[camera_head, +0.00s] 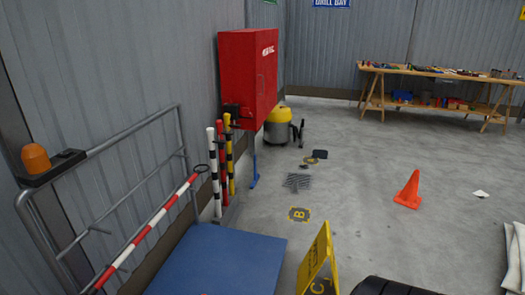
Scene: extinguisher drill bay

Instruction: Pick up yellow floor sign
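The yellow floor sign (316,256) stands upright as a folded A-frame near the bottom centre of the head view, just right of a blue platform (225,262).
A grey railing with a red-white bar (150,228) borders the platform's left. A red cabinet (245,78), striped posts (214,172) and a yellow-grey vacuum (278,127) stand beyond. An orange cone (408,190) stands right. A dark rounded object (390,287) lies at bottom. Middle floor is mostly clear.

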